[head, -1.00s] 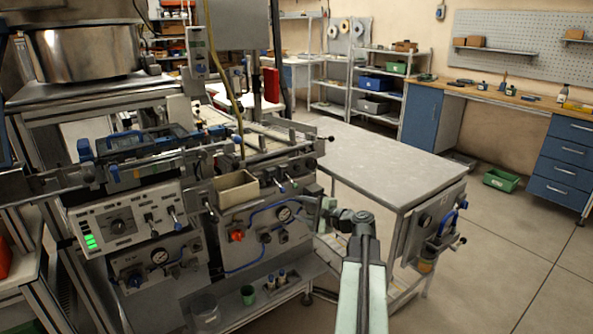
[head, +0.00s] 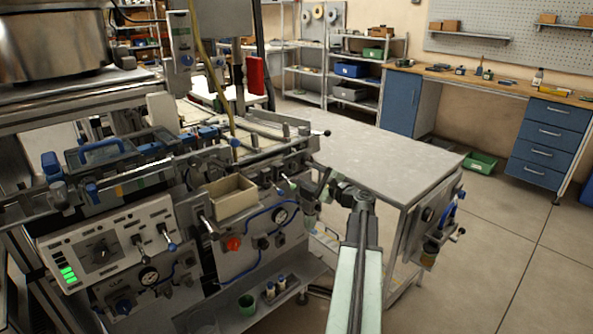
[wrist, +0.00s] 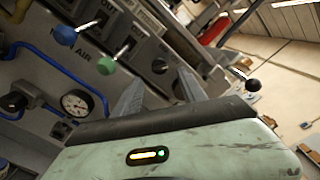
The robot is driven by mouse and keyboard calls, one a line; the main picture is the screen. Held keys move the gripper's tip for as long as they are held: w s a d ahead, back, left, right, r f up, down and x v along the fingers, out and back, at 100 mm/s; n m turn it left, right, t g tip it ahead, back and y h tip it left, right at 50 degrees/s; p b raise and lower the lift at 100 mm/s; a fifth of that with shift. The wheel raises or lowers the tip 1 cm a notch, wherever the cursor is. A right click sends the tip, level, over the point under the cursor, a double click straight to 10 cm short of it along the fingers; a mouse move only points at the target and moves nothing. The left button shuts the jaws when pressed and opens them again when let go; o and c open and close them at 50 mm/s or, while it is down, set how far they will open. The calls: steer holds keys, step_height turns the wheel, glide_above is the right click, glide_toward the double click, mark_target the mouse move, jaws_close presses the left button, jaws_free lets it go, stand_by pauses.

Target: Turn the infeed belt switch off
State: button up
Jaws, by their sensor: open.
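No switch shows a readable infeed belt label, so I cannot tell which one it is. In the wrist view, a blue-tipped lever (wrist: 66,35) and a green-tipped lever (wrist: 107,66) stick out from a grey machine panel with partly readable lettering, including "AIR". A dark round knob (wrist: 160,66) sits to their right, just beyond the fingers. My gripper (wrist: 160,92) is open and empty, its two fingers pointing at the panel. In the head view my gripper (head: 315,192) is beside the machine's right front; its fingers are small there.
A control box (head: 110,245) with green lights and levers is at the left. A beige bin (head: 232,197) sits on the machine front. A pressure gauge (wrist: 76,103) and blue hose are left of my gripper. A grey table (head: 385,165) stands behind my arm; floor at the right is open.

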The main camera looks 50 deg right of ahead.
mark_target(293, 166)
steer(key=w, duration=0.5)
steer(key=shift+d, duration=0.15)
steer(key=shift+s, duration=0.1)
